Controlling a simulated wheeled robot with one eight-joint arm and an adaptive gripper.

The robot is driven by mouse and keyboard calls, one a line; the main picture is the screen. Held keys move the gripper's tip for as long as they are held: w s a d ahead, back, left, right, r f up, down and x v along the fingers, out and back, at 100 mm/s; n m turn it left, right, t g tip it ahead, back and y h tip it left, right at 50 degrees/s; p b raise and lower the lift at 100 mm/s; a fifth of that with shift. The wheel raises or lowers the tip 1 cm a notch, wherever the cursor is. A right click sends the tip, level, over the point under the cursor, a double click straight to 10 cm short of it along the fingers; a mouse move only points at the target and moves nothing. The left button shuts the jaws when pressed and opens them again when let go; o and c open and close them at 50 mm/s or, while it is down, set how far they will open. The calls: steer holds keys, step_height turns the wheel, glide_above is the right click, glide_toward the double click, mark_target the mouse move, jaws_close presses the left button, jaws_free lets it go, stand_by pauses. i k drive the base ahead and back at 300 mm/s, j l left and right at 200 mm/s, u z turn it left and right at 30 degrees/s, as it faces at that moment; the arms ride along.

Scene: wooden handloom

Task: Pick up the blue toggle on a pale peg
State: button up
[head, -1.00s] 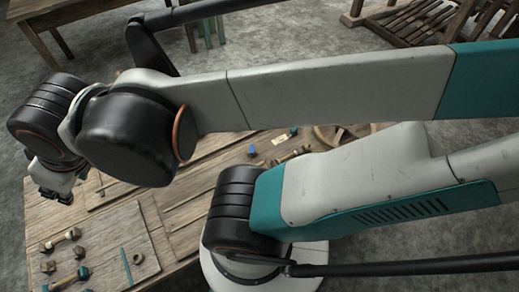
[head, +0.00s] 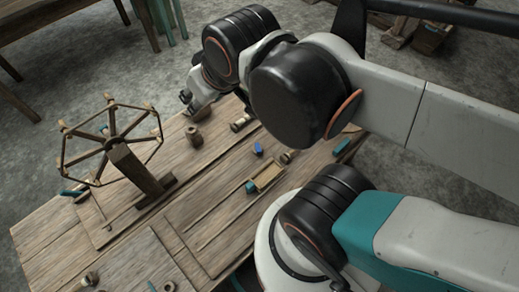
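A small blue piece (head: 258,149) stands on the wooden table (head: 215,225), right of the middle of the table. It looks like the blue toggle; a pale peg under it is too small to make out. My gripper (head: 186,102) is at the table's far edge, up and left of the blue piece and clearly apart from it. Its dark fingers are small and partly hidden behind my wrist, so I cannot tell whether they are open or shut. I see nothing held in it.
A wooden spoked wheel (head: 110,137) stands upright on the left of the table. A brown spool (head: 193,136) is near my gripper. A small tan tray (head: 268,176) with a teal end lies just below the blue piece. Wooden bobbins lie nearby.

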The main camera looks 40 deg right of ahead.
mark_target(257, 147)
steer(key=z, duration=0.85)
steer(key=k+j+z, duration=0.15)
steer(key=k, duration=0.25)
steer(key=k+j+z, duration=0.2)
steer(key=k+j, duration=0.15)
steer(key=k+l, duration=0.05)
